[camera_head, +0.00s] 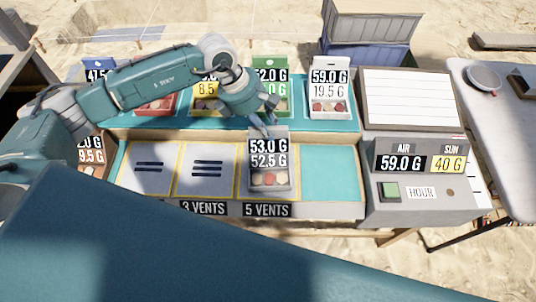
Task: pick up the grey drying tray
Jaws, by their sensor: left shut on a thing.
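The grey drying tray (269,193) is just right of the middle of the work table. It has an upright label reading 53.0 G over 52.5 G, and a few reddish and pale pieces show in its front. My left gripper (266,126) reaches down from behind and is shut on the top of the tray's label end. My right gripper is not in view.
Behind stand red (158,103), yellow (207,105), green (272,77) and white (331,109) trays. Two grey slatted panels (148,168) lie at left. The bay at right (328,174) is bare teal. A grey console (423,205) reads AIR 59.0 G, SUN 40 G.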

